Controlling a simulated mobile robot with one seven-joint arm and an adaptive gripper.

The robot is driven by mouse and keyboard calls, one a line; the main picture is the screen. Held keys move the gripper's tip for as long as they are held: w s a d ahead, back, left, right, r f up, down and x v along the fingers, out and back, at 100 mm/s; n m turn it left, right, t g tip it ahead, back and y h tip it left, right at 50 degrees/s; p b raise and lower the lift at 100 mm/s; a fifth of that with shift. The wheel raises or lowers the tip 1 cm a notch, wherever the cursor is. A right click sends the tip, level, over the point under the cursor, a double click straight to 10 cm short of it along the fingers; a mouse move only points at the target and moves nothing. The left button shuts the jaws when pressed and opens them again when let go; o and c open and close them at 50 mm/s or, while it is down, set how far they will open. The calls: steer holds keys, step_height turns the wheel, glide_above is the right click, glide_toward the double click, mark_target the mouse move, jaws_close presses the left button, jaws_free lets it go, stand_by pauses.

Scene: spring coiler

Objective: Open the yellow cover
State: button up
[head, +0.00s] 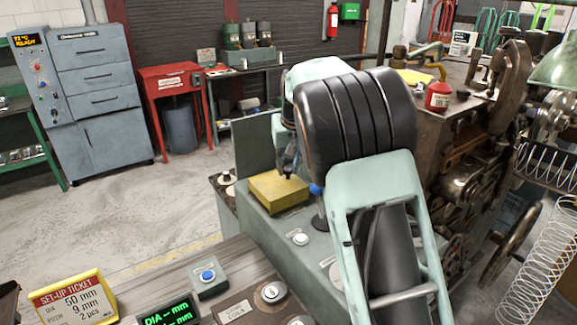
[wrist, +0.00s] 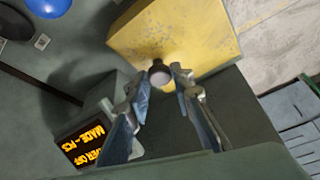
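The yellow cover (head: 278,190) is a box-shaped lid on the grey-green machine bench, left of my arm in the head view. It also fills the upper middle of the wrist view (wrist: 205,35), with a small dark round knob (wrist: 159,74) on its near face. My gripper (wrist: 163,78) is open, its two fingertips on either side of the knob. A narrow gap seems to show on each side; contact cannot be told. In the head view my gripper (head: 289,166) is small, just above the cover's back edge, partly hidden by my arm.
An orange-lit display (wrist: 85,145) stands beside the cover in the wrist view. A blue ball-like knob (head: 316,189) is right of the cover. A white button (head: 300,239) and control panel with a blue button (head: 207,276) lie nearer. Open floor (head: 130,210) is left.

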jaws_close()
steer(key=shift+a, duration=0.1)
steer(key=shift+s+a+r+t+h+b, duration=0.4)
steer(key=shift+a+r+h+b, duration=0.2)
steer(key=shift+b, duration=0.1)
steer(key=s+a+n+t+h+b, duration=0.2)
steer(key=s+a+t+h+b, duration=0.3)
steer(key=b, duration=0.9)
steer(key=s+a+n+t+h+b, duration=0.3)
steer(key=s+a+t+h+b, duration=0.2)
steer(key=a+b, duration=0.5)
steer(key=t+h+b, duration=0.1)
steer(key=b, duration=0.3)
steer(key=shift+s+t+h, duration=0.15)
steer(key=shift+t+h, duration=0.15)
